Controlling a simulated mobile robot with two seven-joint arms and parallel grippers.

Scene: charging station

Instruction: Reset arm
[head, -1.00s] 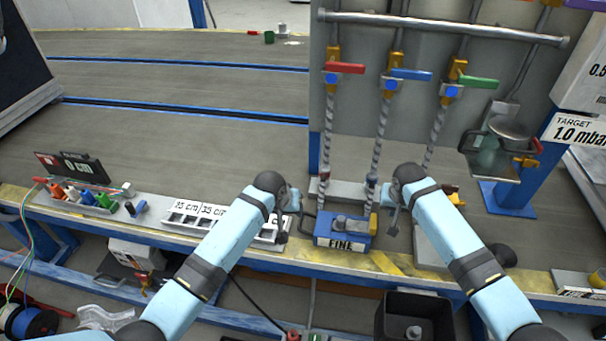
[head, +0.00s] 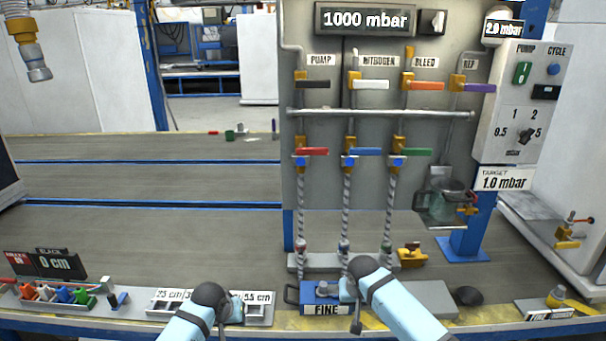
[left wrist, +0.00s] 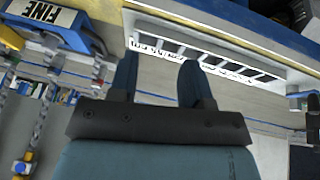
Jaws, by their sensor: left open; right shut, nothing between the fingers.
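My left gripper (head: 238,306) is low in the head view, at the right part of the white slotted tray with cm labels (head: 160,306). In the left wrist view its two fingers (left wrist: 160,66) stand apart with nothing between them, and the tray shows just beyond the tips. My right gripper (head: 349,291) is shut and empty at the right part of the blue box marked FINE (head: 325,309), partly covering it. I cannot tell whether it touches the box. The box also shows at the upper left of the left wrist view (left wrist: 42,22).
A panel (head: 325,215) with coloured valve handles and twisted hoses stands behind the grippers; its display reads 1000 mbar. A rack of coloured connectors (head: 58,293) sits at the left. The grey bench top (head: 140,235) behind the trays is mostly clear.

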